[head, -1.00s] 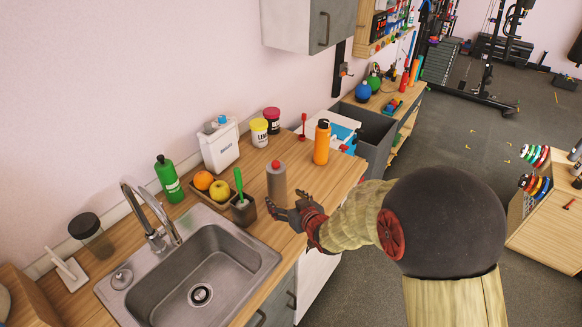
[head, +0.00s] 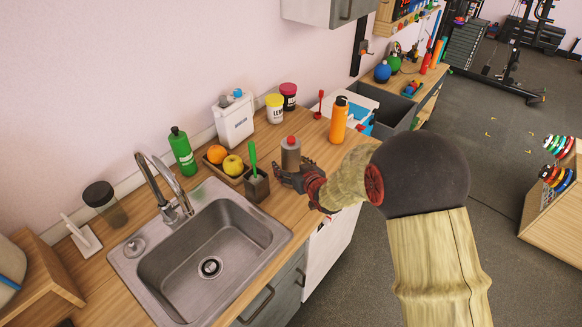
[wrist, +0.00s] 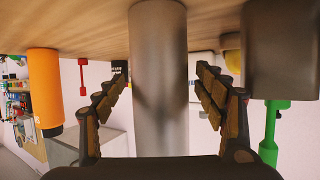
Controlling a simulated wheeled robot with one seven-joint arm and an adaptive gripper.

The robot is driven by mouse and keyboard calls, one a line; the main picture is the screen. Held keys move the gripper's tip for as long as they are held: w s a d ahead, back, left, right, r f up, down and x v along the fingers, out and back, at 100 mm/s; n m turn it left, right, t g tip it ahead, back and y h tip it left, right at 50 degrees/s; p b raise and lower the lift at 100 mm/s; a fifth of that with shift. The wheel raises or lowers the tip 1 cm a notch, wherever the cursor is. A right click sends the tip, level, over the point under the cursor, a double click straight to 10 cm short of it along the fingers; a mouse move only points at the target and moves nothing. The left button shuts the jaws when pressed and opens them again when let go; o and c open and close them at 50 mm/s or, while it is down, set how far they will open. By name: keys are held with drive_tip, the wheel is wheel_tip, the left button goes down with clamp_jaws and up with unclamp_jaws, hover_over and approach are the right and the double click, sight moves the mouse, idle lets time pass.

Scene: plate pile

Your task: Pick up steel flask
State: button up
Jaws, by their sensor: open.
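The steel flask (head: 291,157) is a grey cylinder with a red cap, standing upright on the wooden counter to the right of the sink. My gripper (head: 294,176) is at the flask, just in front of it in the head view. In the wrist view the flask (wrist: 158,75) stands between the two open fingers (wrist: 160,100), with a visible gap on each side. The picture there is upside down, and the cap is hidden behind my gripper's body.
A brush holder (head: 256,186) with a green brush stands close left of the flask. An orange bottle (head: 338,120) stands behind to the right. A fruit tray (head: 238,178), a green bottle (head: 182,152) and the sink (head: 205,255) lie to the left.

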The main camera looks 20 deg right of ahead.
drive_tip(key=shift+c, duration=1)
drive_tip(key=c, duration=1.6)
drive_tip(key=shift+r, duration=0.15)
drive_tip(key=shift+c, duration=0.3)
